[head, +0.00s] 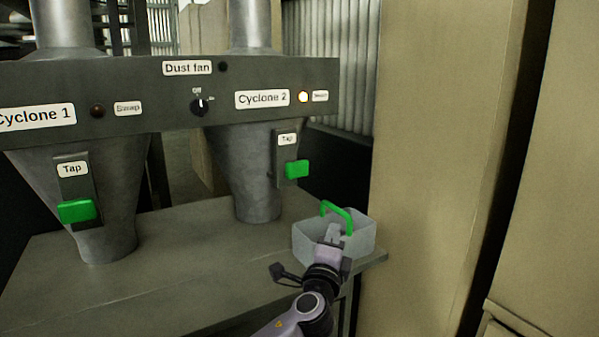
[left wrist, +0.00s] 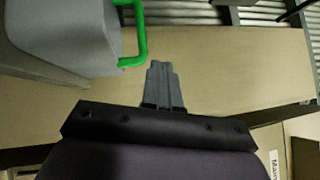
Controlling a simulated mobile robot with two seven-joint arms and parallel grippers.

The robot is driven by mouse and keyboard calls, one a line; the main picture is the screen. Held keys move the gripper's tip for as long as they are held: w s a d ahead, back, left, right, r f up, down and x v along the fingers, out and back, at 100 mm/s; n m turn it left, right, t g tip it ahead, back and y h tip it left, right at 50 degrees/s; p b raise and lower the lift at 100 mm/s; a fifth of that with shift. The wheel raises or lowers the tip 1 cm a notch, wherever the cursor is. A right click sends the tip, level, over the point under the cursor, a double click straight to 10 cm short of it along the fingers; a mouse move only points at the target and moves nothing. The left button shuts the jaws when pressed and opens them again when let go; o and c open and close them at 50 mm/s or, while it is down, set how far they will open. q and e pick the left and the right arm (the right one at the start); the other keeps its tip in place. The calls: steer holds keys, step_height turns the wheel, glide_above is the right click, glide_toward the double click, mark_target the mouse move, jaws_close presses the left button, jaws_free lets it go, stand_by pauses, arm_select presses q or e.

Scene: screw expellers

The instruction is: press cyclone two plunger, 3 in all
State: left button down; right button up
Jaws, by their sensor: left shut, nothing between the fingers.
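The Cyclone 2 cone (head: 257,180) stands at the middle of the head view under a grey panel. Its green tap plunger (head: 297,169) sticks out from a plate labelled Tap on the cone's right side. The lamp (head: 303,97) beside the Cyclone 2 label glows. My left gripper (head: 335,232) is shut and empty. In the head view it overlaps a grey bin (head: 362,240) with a green handle (head: 338,212). In the left wrist view the shut fingers (left wrist: 162,70) are beside the green handle (left wrist: 140,40), apart from it. My right gripper is not in view.
The Cyclone 1 cone (head: 85,190) with its own green plunger (head: 77,210) is at the left; its lamp (head: 97,111) is dark. A Dust fan knob (head: 199,106) is on the panel. The bench (head: 190,260) is clear in front of the cones. Tall beige panels (head: 440,150) stand at right.

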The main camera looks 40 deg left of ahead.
arm_select(q)
step_height(320, 180, up, 9)
steer(key=a+t+y, duration=0.1)
steer(key=a+y, duration=0.1)
steer(key=y, duration=0.1)
steer(key=shift+w+m, duration=0.4)
steer(key=b, duration=0.2)
glide_toward(308, 163)
steer(key=w+r, duration=0.1)
steer(key=w, duration=0.2)
steer(key=shift+w+a+r, duration=0.25)
steer(key=shift+a+r, duration=0.05)
steer(key=shift+a, duration=0.45)
stand_by(1.0)
steer(key=shift+w+a+b, duration=0.1)
steer(key=shift+a+b, duration=0.15)
steer(key=shift+b, duration=0.15)
steer(key=shift+a, duration=0.1)
